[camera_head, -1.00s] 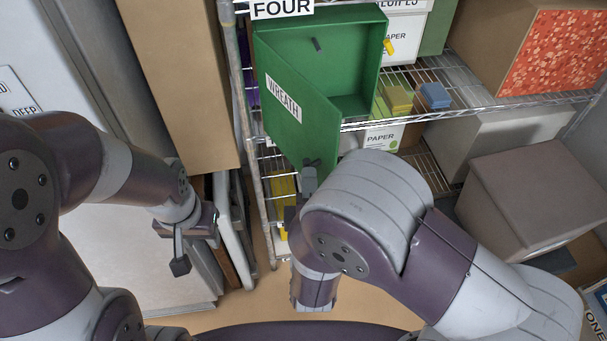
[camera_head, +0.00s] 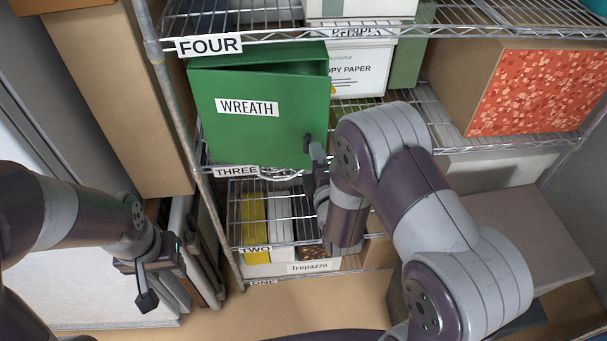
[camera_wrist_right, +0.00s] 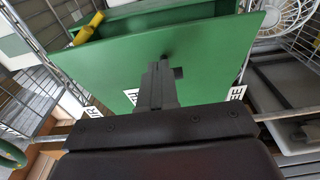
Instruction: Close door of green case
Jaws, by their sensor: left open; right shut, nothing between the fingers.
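The green case (camera_head: 300,54) stands on the wire shelf under the FOUR label. Its green door (camera_head: 240,130), labelled WREATH, covers most of the front, with a dark gap along the top edge. In the right wrist view the door (camera_wrist_right: 100,70) stands slightly apart from the case body (camera_wrist_right: 150,22). A small dark handle (camera_head: 307,143) is near the door's right edge. My right gripper (camera_head: 315,160) is shut and empty, beside the handle at the door's outer face; I cannot tell whether it touches. My left gripper (camera_head: 147,296) is open and empty, away at lower left.
A white copy paper box (camera_head: 360,70) stands right of the case. A red-patterned box (camera_head: 535,92) is further right. The shelf's left post (camera_head: 185,130) and a tall cardboard box (camera_head: 120,100) bound the left side. Bare floor (camera_head: 300,305) shows in front.

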